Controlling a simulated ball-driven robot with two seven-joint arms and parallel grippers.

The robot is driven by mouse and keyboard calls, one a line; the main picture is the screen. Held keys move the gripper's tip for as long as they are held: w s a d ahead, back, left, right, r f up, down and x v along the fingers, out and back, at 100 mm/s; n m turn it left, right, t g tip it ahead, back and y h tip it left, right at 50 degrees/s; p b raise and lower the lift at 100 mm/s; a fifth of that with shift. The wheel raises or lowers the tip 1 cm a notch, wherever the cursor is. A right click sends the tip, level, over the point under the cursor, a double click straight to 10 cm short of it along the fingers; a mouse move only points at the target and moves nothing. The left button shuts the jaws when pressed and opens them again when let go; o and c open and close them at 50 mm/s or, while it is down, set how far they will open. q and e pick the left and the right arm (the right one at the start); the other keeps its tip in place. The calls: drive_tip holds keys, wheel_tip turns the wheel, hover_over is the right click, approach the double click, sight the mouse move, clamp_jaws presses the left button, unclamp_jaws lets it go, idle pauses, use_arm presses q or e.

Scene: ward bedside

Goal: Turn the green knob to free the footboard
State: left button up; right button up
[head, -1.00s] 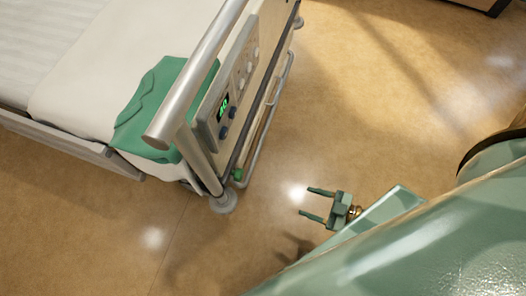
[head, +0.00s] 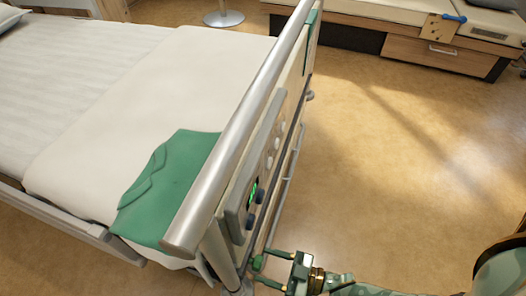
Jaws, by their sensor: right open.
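The green knob (head: 258,262) is a small round piece low on the near end of the footboard (head: 236,215), close to the bed's corner. My right gripper (head: 263,265) is open, its two fingers pointing left toward the bed. The fingertips are at the knob, one above and one below it in the picture. I cannot tell whether they touch it. The footboard stands upright at the bed's end, with a thick silver rail (head: 245,125) along its top. My left gripper is not in view.
A control panel (head: 262,175) with a lit green display and round dials is on the footboard's outer face. A folded green cloth (head: 170,185) lies on the white bed. A low cabinet (head: 400,45) stands at the back. The floor (head: 400,180) right of the bed is clear.

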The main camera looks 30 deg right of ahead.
drive_tip(key=shift+x, duration=0.8)
drive_tip(key=c, duration=1)
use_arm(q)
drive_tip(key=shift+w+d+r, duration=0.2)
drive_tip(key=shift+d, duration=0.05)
use_arm(e)
drive_tip(key=shift+o, duration=0.2)
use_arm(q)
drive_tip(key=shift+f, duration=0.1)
use_arm(e)
drive_tip(key=shift+s+n, duration=0.1)
drive_tip(key=shift+n, duration=0.2)
drive_tip(key=shift+s+a+f+n, duration=0.1)
drive_tip(key=shift+f+n, duration=0.05)
drive_tip(key=shift+n, duration=4.15)
drive_tip(key=shift+s+a+f+n, duration=0.1)
drive_tip(key=shift+f+n, duration=0.05)
drive_tip(key=shift+n, duration=4.15)
